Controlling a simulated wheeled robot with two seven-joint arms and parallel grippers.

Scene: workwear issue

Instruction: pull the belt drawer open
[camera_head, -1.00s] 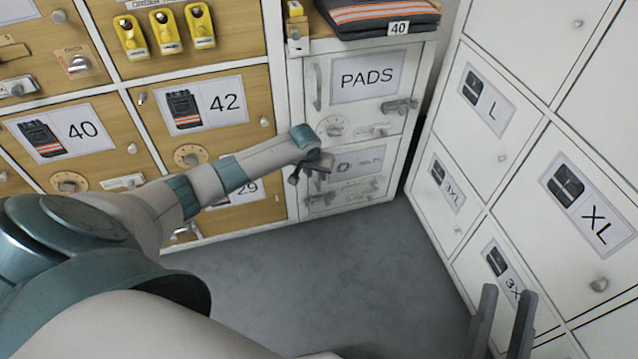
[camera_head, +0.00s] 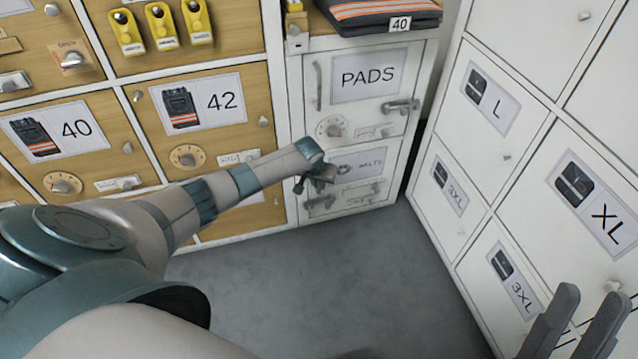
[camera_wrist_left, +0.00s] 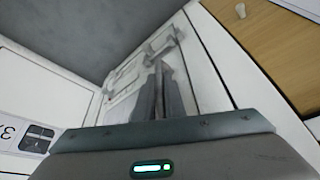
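The belt drawer (camera_head: 375,190) is the low white front with a "BELTS" label (camera_head: 362,164), under the "PADS" door in the head view. It looks shut. Its grey handle (camera_head: 320,203) shows at the lower left of the front. My left gripper (camera_head: 312,186) is in front of the drawer's left part, just above that handle, and hides part of the front. In the left wrist view its fingers (camera_wrist_left: 159,68) are close together, pointing at the white front, with nothing visible between them. My right gripper (camera_head: 592,294) is open and empty at the lower right.
The "PADS" door (camera_head: 395,72), with a lever and a dial, is directly above. White lockers (camera_head: 500,150) stand close on the right. Wooden lockers (camera_head: 235,130) are on the left. The grey floor (camera_head: 320,285) in front of the drawer is clear.

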